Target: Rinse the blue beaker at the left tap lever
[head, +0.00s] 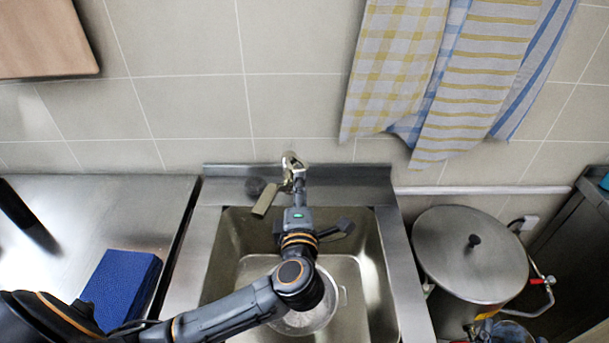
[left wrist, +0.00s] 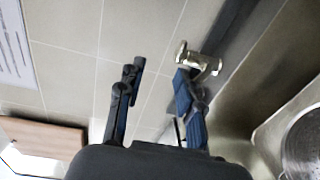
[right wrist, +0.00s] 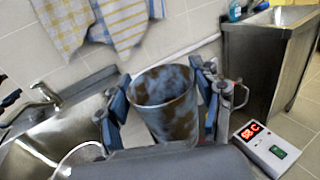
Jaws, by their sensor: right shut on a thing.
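The blue beaker (right wrist: 165,95) is mottled with brown stains and sits between the fingers of my right gripper (right wrist: 163,112), which is shut on it. It is roughly upright, mouth towards the camera. In the head view only part of the beaker (head: 508,333) shows at the bottom right edge. My left gripper (head: 297,188) is over the back of the sink at the metal tap (head: 291,160). In the left wrist view its fingers (left wrist: 158,88) are apart with nothing between them. The tap (left wrist: 200,62) is beyond the right finger. A flat beige lever (head: 265,200) hangs left of the tap.
The sink (head: 372,285) holds a metal strainer (head: 312,318), partly under my left arm. A lidded stockpot (head: 470,250) with a red-handled spigot stands right of the sink. A blue block (head: 121,283) lies on the left counter. A display box (right wrist: 268,148) is on the floor.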

